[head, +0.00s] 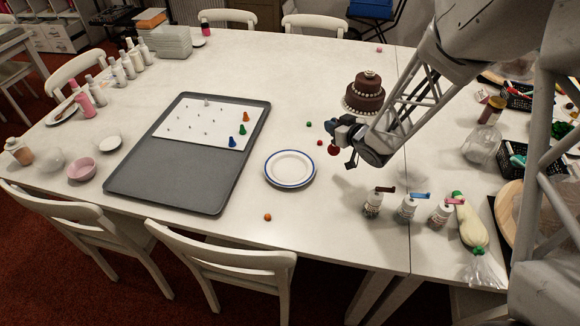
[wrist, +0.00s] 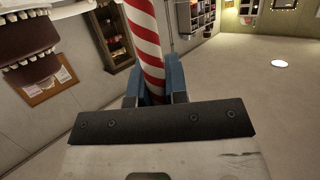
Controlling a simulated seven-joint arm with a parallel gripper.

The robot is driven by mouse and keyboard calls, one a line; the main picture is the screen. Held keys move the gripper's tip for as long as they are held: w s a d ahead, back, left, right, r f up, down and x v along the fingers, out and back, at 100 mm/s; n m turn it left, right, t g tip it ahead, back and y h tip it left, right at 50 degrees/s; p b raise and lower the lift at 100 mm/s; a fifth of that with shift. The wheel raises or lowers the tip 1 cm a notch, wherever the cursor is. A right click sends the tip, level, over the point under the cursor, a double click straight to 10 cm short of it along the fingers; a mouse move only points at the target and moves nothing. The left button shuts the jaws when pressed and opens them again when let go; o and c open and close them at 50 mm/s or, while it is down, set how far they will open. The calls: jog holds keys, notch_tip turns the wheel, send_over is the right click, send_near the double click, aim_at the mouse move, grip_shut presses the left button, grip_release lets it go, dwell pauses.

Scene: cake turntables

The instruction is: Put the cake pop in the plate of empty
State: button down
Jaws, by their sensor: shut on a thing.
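My gripper (head: 346,142) is in the air over the table, up and to the right of the plate. In the wrist view its blue fingers (wrist: 155,92) are shut on a red-and-white striped stick (wrist: 146,40), which I take to be the cake pop's. The stick's far end runs out of that view, so the pop's head is hidden there. In the head view small red shapes show at the gripper, too small to tell apart. The white plate with a blue rim (head: 290,168) lies on the table and is empty.
A chocolate cake (head: 365,94) stands behind my gripper. A grey tray (head: 160,185) with a white pegged board and small coloured cones lies left of the plate. Bottles (head: 408,208) stand in front right. Small balls, one orange (head: 267,217), lie loose. Table between gripper and plate is mostly clear.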

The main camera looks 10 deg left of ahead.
jog(key=s+a+f, duration=0.1)
jog(key=s+a, duration=0.2)
jog(key=s, duration=0.5)
jog(key=s+a+f+n+g+y, duration=0.1)
jog(key=s+a+f, duration=0.1)
jog(key=s, duration=0.7)
jog(key=shift+a, duration=0.7)
jog(key=w+a, duration=0.3)
jog(key=w, duration=0.4)
jog(key=w+a+f, duration=0.1)
jog(key=w+a, duration=0.3)
jog(key=w, duration=0.3)
jog(key=shift+a+f, duration=0.25)
jog(key=shift+a, duration=0.05)
jog(key=shift+f, duration=0.1)
jog(key=shift+f, duration=1.7)
jog(key=shift+f, duration=0.1)
jog(key=c, duration=1.1)
grip_release()
